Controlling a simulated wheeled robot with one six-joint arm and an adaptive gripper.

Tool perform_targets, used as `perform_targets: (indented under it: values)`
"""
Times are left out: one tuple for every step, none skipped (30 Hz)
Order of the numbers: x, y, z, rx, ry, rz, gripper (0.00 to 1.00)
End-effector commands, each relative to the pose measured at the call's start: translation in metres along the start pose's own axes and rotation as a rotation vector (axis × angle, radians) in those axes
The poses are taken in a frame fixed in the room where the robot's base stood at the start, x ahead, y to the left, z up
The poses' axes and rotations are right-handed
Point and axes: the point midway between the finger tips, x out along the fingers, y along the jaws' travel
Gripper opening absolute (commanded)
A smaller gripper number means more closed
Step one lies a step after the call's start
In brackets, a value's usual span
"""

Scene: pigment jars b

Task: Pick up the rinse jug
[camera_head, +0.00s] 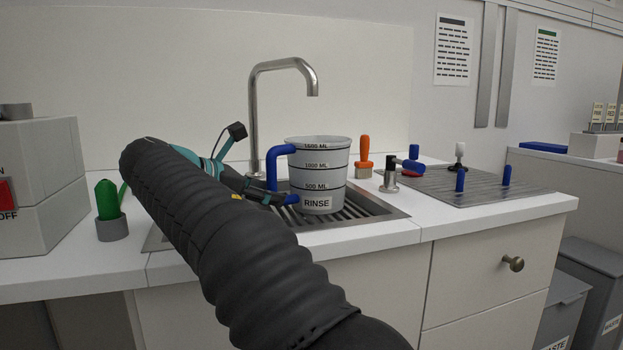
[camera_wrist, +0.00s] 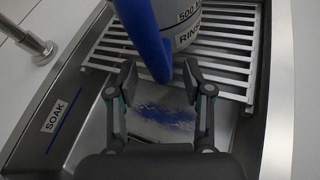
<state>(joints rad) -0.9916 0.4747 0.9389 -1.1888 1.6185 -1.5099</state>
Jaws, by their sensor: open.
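The rinse jug (camera_head: 322,172) is a pale grey measuring jug with dark level lines, a RINSE label and a blue handle (camera_head: 272,168) on its left side. It stands upright on the slatted rack over the sink. In the wrist view the blue handle (camera_wrist: 147,38) comes down between the fingers, with the jug body (camera_wrist: 183,22) just beyond. My gripper (camera_wrist: 160,84) is open, one finger on each side of the handle's lower end, with gaps visible. In the head view my arm hides part of the sink, and the fingertips are hard to make out beside the handle.
A tall metal faucet (camera_head: 284,66) rises behind the jug. The slatted rack (camera_wrist: 228,63) spans part of the sink basin; a SOAK label (camera_wrist: 57,116) marks the rim. An orange-handled tool (camera_head: 363,155) and a ridged drainboard (camera_head: 470,187) with blue pegs lie right. A green object in a grey holder (camera_head: 112,229) stands left.

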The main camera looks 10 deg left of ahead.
Motion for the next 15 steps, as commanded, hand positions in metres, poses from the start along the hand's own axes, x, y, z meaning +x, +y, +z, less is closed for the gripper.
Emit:
perform_targets:
  values:
    - [0.006, -0.002, -0.002, 0.0, 0.0, -0.002, 0.51]
    - [0.009, -0.002, -0.002, 0.0, 0.0, -0.002, 0.51]
    - [0.015, -0.003, -0.002, 0.001, 0.0, -0.002, 0.51]
    - [0.019, -0.004, -0.003, 0.001, 0.0, -0.002, 0.51]
    - [0.023, -0.005, -0.003, 0.001, 0.0, -0.003, 0.51]
    - [0.029, -0.006, -0.004, 0.0, 0.0, -0.003, 0.51]
    - [0.033, -0.006, -0.003, 0.0, 0.0, -0.003, 0.51]
    - [0.038, -0.005, -0.003, 0.001, 0.0, -0.002, 0.51]
    - [0.042, -0.005, -0.002, 0.001, 0.0, -0.002, 0.51]
    - [0.044, -0.005, -0.002, 0.0, 0.0, -0.002, 0.51]
    - [0.046, -0.005, -0.002, 0.0, 0.001, -0.002, 0.51]
    - [0.047, -0.005, -0.002, 0.0, 0.001, -0.001, 0.51]
    - [0.048, -0.005, -0.002, 0.0, 0.001, 0.0, 0.51]
    - [0.048, -0.005, -0.002, 0.0, 0.001, 0.0, 0.51]
    - [0.047, -0.005, -0.001, 0.0, 0.001, 0.0, 0.51]
